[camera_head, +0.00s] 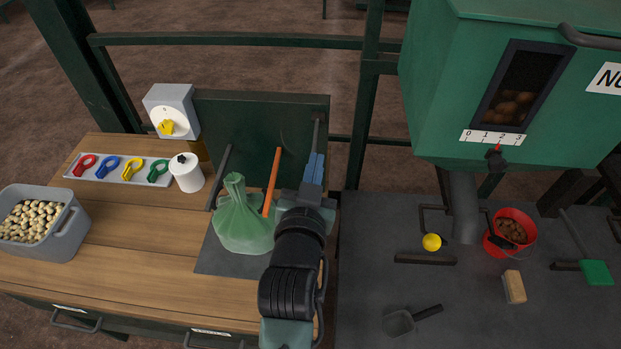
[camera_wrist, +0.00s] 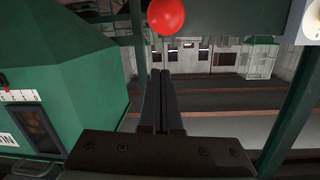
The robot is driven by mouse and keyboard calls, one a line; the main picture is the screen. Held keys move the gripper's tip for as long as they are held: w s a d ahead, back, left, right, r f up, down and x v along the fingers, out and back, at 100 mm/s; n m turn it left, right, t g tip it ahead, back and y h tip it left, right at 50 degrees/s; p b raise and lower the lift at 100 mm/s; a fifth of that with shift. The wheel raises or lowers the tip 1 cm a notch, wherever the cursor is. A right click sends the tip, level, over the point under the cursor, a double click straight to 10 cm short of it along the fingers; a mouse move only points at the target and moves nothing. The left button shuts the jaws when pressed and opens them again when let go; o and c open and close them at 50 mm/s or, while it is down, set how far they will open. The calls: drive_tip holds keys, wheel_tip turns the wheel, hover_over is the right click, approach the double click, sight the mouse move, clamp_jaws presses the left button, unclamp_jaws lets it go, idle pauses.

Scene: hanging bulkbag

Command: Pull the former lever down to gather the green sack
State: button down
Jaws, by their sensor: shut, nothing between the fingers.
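The green sack (camera_head: 243,222), twisted at its top, stands on a dark plate on the wooden bench in the head view. A slanted orange bar (camera_head: 273,180) rises beside it, before a dark green panel (camera_head: 262,122). A red ball knob (camera_wrist: 166,15) shows at the top of the wrist view, apart from the fingertips. I cannot tell whether it belongs to the orange bar; it is hidden in the head view. My gripper (camera_head: 316,160) is right of the sack and bar. Its fingers (camera_wrist: 160,78) are together, with nothing between them.
A green hopper (camera_head: 500,90) stands at the right, above a red bucket (camera_head: 529,219). A grey dial box (camera_head: 172,110), a white canister (camera_head: 187,174), coloured clips on a strip (camera_head: 119,170) and a grey bin (camera_head: 76,225) are at the left. Bare bench lies in front.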

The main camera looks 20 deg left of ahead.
drive_tip(key=shift+s+a+f, duration=0.1)
drive_tip(key=shift+s+f, duration=0.1)
drive_tip(key=shift+f, duration=0.4)
drive_tip(key=shift+s+f, duration=0.15)
drive_tip(key=shift+f, duration=0.4)
drive_tip(key=shift+s+f, duration=0.4)
drive_tip(key=shift+f, duration=0.2)
drive_tip(key=shift+f, duration=0.1)
